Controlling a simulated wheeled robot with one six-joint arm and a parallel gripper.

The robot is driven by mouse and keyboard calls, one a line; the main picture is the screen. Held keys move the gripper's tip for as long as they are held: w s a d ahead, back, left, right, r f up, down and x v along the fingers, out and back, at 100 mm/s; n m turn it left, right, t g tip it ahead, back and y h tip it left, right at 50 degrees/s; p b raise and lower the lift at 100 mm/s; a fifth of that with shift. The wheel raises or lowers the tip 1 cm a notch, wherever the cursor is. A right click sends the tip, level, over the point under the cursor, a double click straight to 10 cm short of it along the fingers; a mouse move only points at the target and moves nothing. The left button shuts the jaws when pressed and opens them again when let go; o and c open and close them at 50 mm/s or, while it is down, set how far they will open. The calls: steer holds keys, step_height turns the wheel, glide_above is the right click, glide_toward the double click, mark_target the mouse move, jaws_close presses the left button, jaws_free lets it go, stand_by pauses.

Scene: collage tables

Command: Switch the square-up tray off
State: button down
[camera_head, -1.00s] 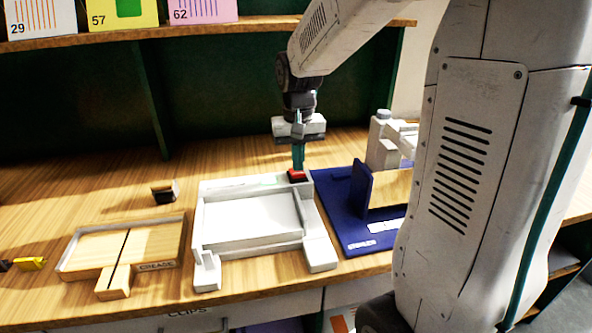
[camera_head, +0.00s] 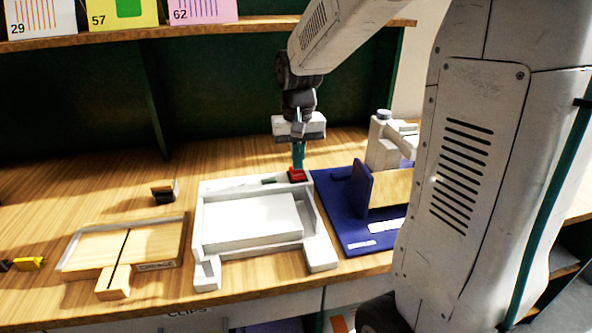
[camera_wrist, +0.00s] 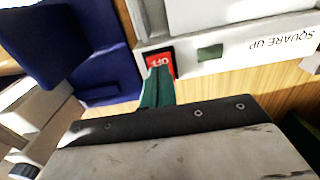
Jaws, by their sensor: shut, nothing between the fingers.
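The white square-up tray (camera_head: 210,241) stands on the table in the middle of the head view, with a white block-like stack (camera_head: 252,220) in it. Its small red switch (camera_head: 298,176) is at the back right corner. In the wrist view the red switch face (camera_wrist: 160,63) reads OFF, beside a dark green window (camera_wrist: 210,53) and the SQUARE UP label (camera_wrist: 282,43). My gripper (camera_head: 298,167) is shut and empty, with its teal fingertips (camera_wrist: 158,74) pointing down at the switch. They overlap its near edge; I cannot tell whether they touch.
A wooden CREASE board (camera_head: 85,250) lies to the left. A small dark block (camera_head: 165,191) sits behind them. The table behind the tray is largely clear.

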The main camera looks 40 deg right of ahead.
mark_target(298, 174)
steer(key=shift+r, duration=2.85)
